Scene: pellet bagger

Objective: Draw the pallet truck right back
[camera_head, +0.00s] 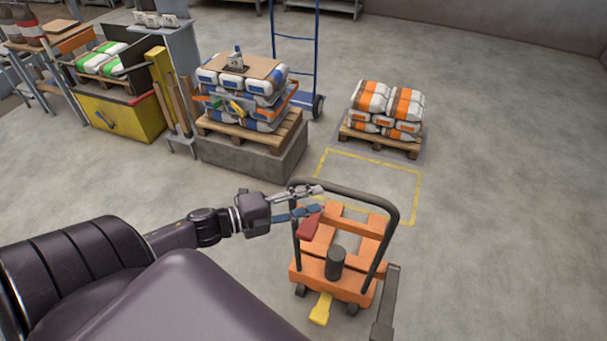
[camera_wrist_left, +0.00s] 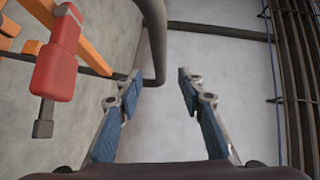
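The orange pallet truck (camera_head: 315,269) stands on the floor at the lower middle of the head view. It has a dark hoop handle (camera_head: 394,212), a red lever (camera_head: 309,226) and a yellow pedal (camera_head: 320,309). My left gripper (camera_head: 320,199) is at the left side of the hoop, with its fingers apart. In the left wrist view, the gripper (camera_wrist_left: 160,92) is open and nothing is between its blue-padded fingers. The dark handle tube (camera_wrist_left: 155,45) is close to the left finger, and the red lever (camera_wrist_left: 55,72) is farther left. My right gripper does not show.
A yellow floor outline (camera_head: 418,185) lies beyond the truck. Behind it, a wooden pallet (camera_head: 380,143) carries orange-and-white bags. A concrete block (camera_head: 250,158) with a loaded pallet stands left of the outline. A blue hand truck (camera_head: 317,60) is behind the block. Floor is clear at right.

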